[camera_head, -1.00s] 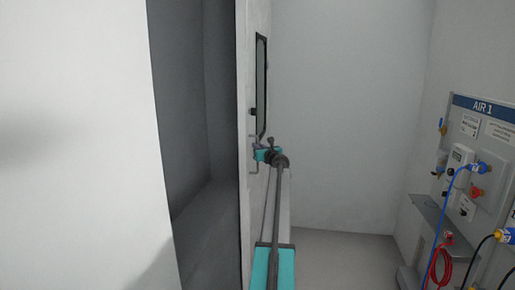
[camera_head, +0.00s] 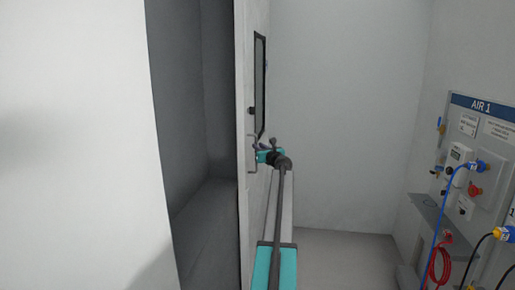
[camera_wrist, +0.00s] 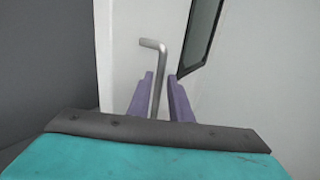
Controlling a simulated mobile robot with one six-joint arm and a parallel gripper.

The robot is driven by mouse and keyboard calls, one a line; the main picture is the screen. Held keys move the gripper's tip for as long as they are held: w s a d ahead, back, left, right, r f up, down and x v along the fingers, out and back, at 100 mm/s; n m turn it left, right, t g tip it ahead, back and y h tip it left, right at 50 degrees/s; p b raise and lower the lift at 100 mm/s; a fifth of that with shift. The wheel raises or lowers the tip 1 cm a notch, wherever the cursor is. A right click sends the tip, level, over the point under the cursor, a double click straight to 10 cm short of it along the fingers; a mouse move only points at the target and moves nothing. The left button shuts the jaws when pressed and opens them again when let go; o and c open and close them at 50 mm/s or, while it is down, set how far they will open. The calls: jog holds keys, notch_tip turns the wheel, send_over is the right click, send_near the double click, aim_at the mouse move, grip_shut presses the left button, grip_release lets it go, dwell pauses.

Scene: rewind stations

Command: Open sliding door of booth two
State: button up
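The pale sliding door (camera_head: 256,210) stands edge-on with its dark-framed window (camera_head: 260,85), and a gap opens onto a grey interior (camera_head: 205,215) to its left. Its metal bar handle (camera_head: 251,152) sits near the door's left edge. My gripper (camera_head: 258,155) is just right of the handle. In the wrist view the upright handle (camera_wrist: 160,70) shows in the space between the two purple fingers of my gripper (camera_wrist: 161,88). The fingers are apart, with a clear gap on the right of the bar. How deep the bar sits between them is unclear.
A white wall panel (camera_head: 105,130) fills the left. A panel marked AIR 1 (camera_head: 485,150), with gauges, plugs and blue, red and black hoses, stands at the right. Floor (camera_head: 345,255) between the door and that panel is clear.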

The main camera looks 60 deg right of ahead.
jog(key=b+v, duration=0.1)
jog(key=v, duration=0.9)
jog(key=shift+s+a, duration=0.2)
jog(key=shift+s, duration=0.05)
jog(key=shift+o, duration=1.3)
jog(key=shift+s, duration=0.15)
